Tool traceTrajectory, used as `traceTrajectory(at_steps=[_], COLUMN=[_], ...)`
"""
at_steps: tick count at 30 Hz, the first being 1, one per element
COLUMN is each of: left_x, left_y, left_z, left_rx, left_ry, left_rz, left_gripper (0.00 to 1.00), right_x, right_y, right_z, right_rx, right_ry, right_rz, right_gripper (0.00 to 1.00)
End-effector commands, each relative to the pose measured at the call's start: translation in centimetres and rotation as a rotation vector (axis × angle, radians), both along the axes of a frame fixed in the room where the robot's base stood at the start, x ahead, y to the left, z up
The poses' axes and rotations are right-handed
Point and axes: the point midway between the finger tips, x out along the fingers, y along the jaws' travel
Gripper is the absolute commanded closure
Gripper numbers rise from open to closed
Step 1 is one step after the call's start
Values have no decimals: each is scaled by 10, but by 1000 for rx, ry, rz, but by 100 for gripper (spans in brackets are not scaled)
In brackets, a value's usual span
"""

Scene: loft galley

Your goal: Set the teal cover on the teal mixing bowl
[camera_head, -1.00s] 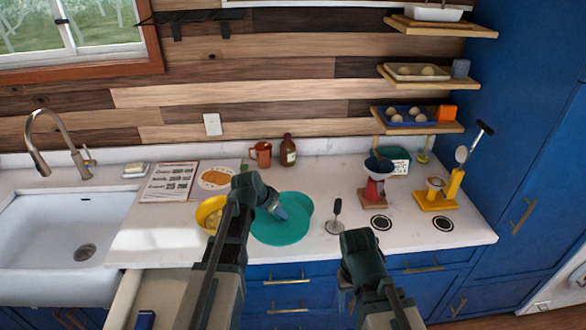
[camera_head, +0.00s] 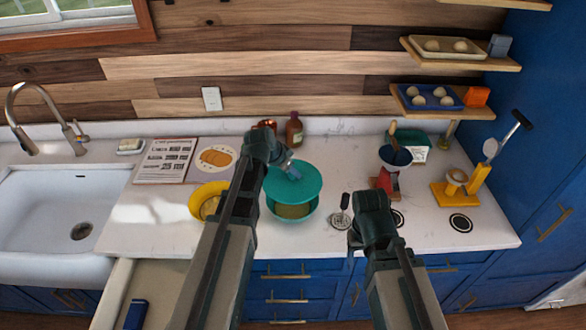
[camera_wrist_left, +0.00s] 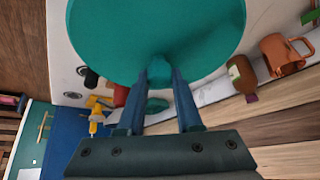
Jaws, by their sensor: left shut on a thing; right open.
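The teal cover (camera_head: 298,185) is a round disc held by its knob in my left gripper (camera_head: 290,171). It also fills the top of the left wrist view (camera_wrist_left: 150,35), with the knob between the two fingers (camera_wrist_left: 160,92). The teal mixing bowl (camera_head: 292,217) stands on the counter below the cover. The cover hides the bowl's back part; the front rim and yellowish contents show. The cover looks raised above the bowl and set back from its front rim. My right gripper (camera_head: 362,243) is open near the counter's front edge, its fingers partly hidden.
A yellow bowl (camera_head: 207,199) stands left of the teal bowl, beside my left arm. A metal utensil (camera_head: 341,217) stands to the right. A brown bottle (camera_head: 294,131) and a copper mug (camera_head: 267,125) are behind. A drawer (camera_head: 150,294) is open at front left.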

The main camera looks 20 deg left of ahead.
Motion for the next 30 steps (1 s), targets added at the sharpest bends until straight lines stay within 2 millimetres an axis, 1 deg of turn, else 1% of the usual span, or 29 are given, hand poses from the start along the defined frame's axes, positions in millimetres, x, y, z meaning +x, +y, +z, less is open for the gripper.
traceTrajectory(at_steps=[15,18,30], left_x=[0,0,0], left_y=[0,0,0], left_z=[-38,-43,-43], left_rx=[0,-1,0], left_ry=[0,-1,0], left_rz=[0,0,0], left_gripper=[100,100,100], right_x=[0,0,0], right_y=[0,0,0], right_z=[-38,-43,-43], right_rx=[-2,-2,-2], right_ry=[0,0,0], right_rz=[8,9,10], right_gripper=[37,37,37])
